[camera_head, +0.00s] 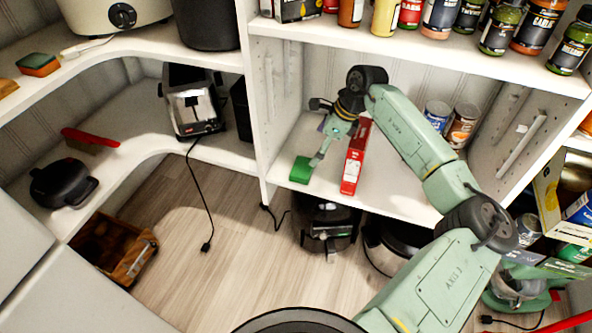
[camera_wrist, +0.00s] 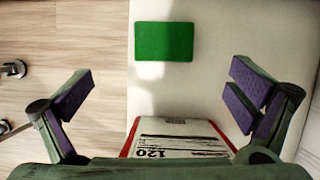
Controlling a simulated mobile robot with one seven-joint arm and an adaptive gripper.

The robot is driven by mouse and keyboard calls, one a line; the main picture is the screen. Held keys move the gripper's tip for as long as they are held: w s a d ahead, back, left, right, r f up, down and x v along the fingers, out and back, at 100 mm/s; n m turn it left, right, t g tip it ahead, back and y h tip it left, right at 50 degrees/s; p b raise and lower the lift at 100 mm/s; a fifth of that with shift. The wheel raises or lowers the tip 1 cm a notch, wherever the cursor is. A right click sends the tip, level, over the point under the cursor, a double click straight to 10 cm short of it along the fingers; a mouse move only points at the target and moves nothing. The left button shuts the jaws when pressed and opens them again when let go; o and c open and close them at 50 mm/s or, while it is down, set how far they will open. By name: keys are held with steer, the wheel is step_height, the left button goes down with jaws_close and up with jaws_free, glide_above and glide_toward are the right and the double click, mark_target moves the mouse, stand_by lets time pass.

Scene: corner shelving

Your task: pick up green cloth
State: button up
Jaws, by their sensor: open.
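The green cloth (camera_head: 301,171) lies on the middle shelf (camera_head: 392,190), at its front left corner. In the wrist view the cloth (camera_wrist: 164,42) is a flat green rectangle near the shelf's edge. My gripper (camera_wrist: 163,92) is open and empty, its purple-padded fingers spread wide. The cloth lies beyond the fingertips in that picture, between their lines, and nothing grips it. In the head view my gripper (camera_head: 322,150) is above the shelf, close behind the cloth. The exact height gap cannot be told.
A red box (camera_head: 355,160) stands on the shelf just right of my gripper; a red-edged white box (camera_wrist: 180,132) shows low between the fingers. Cans (camera_head: 463,124) stand farther right. Jars (camera_head: 440,17) line the shelf above. A white upright panel (camera_head: 268,100) bounds the left side.

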mark_target(303, 167)
steer(key=x, duration=0.3)
steer(key=p+x, duration=0.1)
steer(key=x, duration=0.6)
steer(key=shift+w+a+f, duration=0.1)
steer(key=shift+w+f, duration=0.2)
steer(key=shift+f, duration=0.05)
steer(key=shift+c, duration=0.4)
steer(key=c, duration=1.1)
steer(key=shift+r, duration=0.2)
steer(key=shift+r, duration=0.6)
steer(key=shift+s+r, duration=0.25)
steer(key=shift+r, duration=0.8)
steer(key=s+a+r+b, duration=0.1)
steer(key=s+a+b, duration=0.1)
steer(key=s, duration=1.3)
steer(key=shift+s+a+r, duration=0.15)
steer(key=shift+a+r, duration=0.1)
